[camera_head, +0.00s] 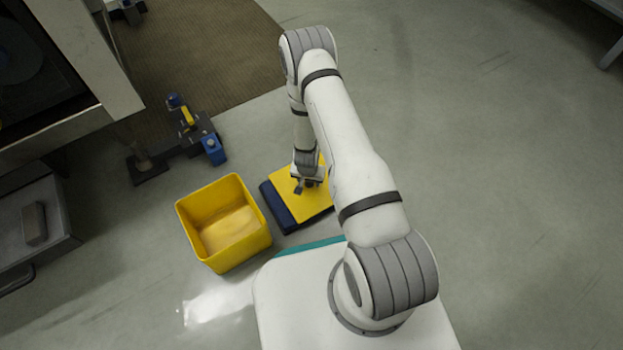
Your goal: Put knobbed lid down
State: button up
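My gripper (306,186) points down over a yellow-topped plate with a dark blue side (285,189), just in front of my base. The arm hides the plate's right part. Small dark parts show at the fingertips, but they are too small to tell whether they are fingers or a held piece. I cannot make out a knobbed lid for sure; it may be hidden by my gripper or arm. Whether the gripper touches the plate cannot be told.
An empty yellow open bin (262,240) stands on the floor left of the plate. A dark fixture with blue and yellow parts (190,139) stands behind it. A machine (117,95) and a grey cabinet (62,222) line the left side.

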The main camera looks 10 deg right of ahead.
notch_tip(320, 180, up, 12)
jog(key=s+p, duration=0.2)
jog(key=p, duration=0.4)
notch_tip(320, 180, up, 13)
jog(key=n+y, duration=0.1)
send_over(308, 189)
jog(key=w+a, duration=0.2)
jog(key=s+r+n, duration=0.2)
jog(key=s+r, duration=0.2)
jog(key=r, duration=1.2)
jog(key=s+d+r, duration=0.1)
jog(key=s+r, duration=0.4)
jog(key=s+d+r+n, duration=0.1)
jog(key=s+r, duration=0.4)
jog(key=s, duration=0.1)
jog(key=s+d+r+n, duration=0.1)
jog(key=s+r, duration=0.5)
jog(key=shift+s+d, duration=0.1)
jog(key=shift+d, duration=0.3)
jog(key=shift+r, duration=0.15)
